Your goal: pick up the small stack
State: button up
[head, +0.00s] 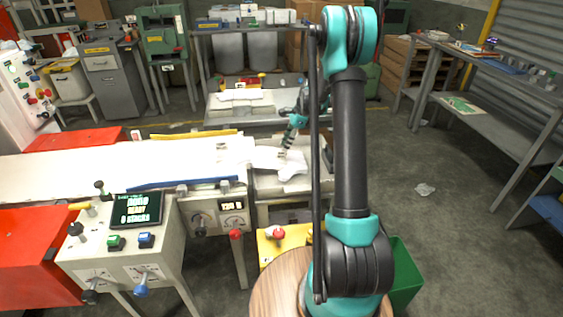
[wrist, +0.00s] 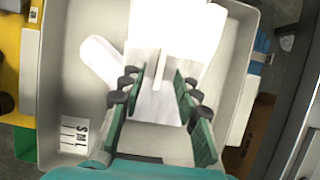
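A white, glove-shaped stack (wrist: 100,62) lies in a pale tray (wrist: 52,60). It is overexposed in the wrist view, so its layers cannot be told apart. In the head view, white material (head: 291,168) lies below my gripper (head: 289,136). In the wrist view, my gripper (wrist: 156,88) has its two green-padded fingers apart, one on each side of the narrower near end of the white stack. No contact shows, and the height of the fingertips over the stack cannot be told.
An "SML" label (wrist: 75,133) marks the tray's lower left. A white conveyor (head: 110,160) with a blue rail (head: 180,183) runs to the left of the tray. A control panel (head: 136,210) stands in front. A yellow box with a red button (head: 277,234) is near my base.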

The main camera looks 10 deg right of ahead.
aim_at(278, 159)
jog(key=x, duration=0.4)
jog(key=shift+a+f, duration=0.2)
jog(key=shift+f, duration=0.05)
jog(key=shift+c, duration=0.3)
grip_shut()
